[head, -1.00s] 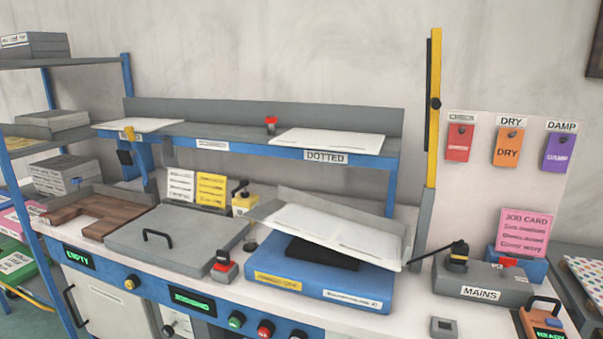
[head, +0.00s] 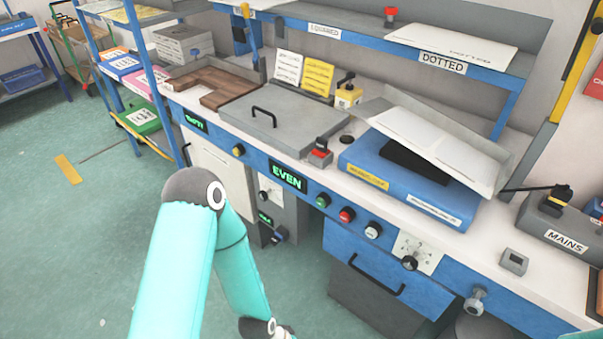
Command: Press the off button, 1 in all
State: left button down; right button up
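A red push button (head: 347,215) sits on the blue front panel of the bench, between a green button (head: 323,200) and a white button (head: 373,230). Their labels are too small to read, so I cannot confirm which is the off button. My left arm is in front of the bench at the lower left, bent at the elbow, its lower part reaching the bottom edge.
A green-lit display (head: 288,177) on the panel reads EVEN. A dial (head: 409,262) and a metal knob (head: 477,299) stick out further right. A blue drawer (head: 380,285) is below. Open floor (head: 90,240) lies at left.

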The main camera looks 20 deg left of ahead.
aim_at(345, 217)
jog(key=z, duration=0.75)
jog(key=k, duration=1)
jog(key=u, duration=1.15)
jog(key=i, duration=0.95)
jog(key=u, duration=0.05)
